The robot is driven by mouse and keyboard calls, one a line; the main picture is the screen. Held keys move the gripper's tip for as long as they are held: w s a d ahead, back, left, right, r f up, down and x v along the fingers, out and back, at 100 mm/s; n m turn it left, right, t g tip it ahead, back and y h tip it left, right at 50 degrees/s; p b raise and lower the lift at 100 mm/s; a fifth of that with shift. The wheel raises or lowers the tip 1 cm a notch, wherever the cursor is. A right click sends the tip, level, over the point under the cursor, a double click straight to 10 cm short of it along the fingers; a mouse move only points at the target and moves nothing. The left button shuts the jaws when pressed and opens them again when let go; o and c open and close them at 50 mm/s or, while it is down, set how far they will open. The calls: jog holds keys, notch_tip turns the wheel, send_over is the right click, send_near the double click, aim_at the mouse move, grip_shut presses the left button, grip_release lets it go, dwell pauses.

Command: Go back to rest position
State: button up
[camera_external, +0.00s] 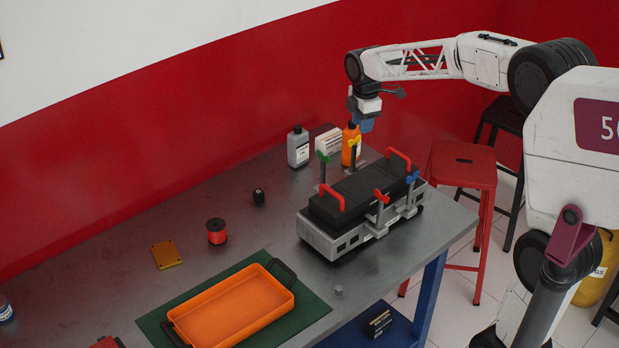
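My gripper (362,121) hangs at the end of my white arm, pointing down above the back right part of the table. Its lower end is blue and small in the picture, so I cannot tell whether its fingers are open or shut. An orange bottle (348,155) stands on the table just below and left of it in the picture. The engine trainer (338,240), a grey block with a black top and red handles, sits on the grey table (110,235) in front of my gripper. Green, yellow, red and blue knobs stick up around the trainer.
A grey bottle (298,148) and a white box (328,142) stand beside the orange bottle. An orange tray (235,308) lies on a green mat (315,307) in front. A red spool (216,232) and a yellow plate (166,255) lie left. A red stool (463,165) stands right.

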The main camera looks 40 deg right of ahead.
jog(key=s+a+r+m, duration=0.1)
jog(key=s+a+m, duration=0.2)
jog(key=s, duration=0.4)
jog(key=s+a+r+m+t, duration=0.1)
jog(key=s+a+m, duration=0.15)
jog(key=s, duration=0.35)
jog(key=s+a+r+m, duration=0.1)
jog(key=s+a+m, duration=0.1)
jog(key=s+a, duration=0.35)
jog(key=s+a+f+m, duration=0.1)
jog(key=s+m, duration=0.1)
jog(key=s, duration=0.4)
jog(key=s+a+f+m, duration=0.1)
jog(key=s+f+m, duration=0.1)
jog(key=s, duration=0.4)
jog(key=s+a+f+m+t, duration=0.1)
jog(key=s+m, duration=0.2)
jog(key=s, duration=0.4)
jog(key=shift+a+f, duration=0.15)
jog(key=shift+f, duration=0.05)
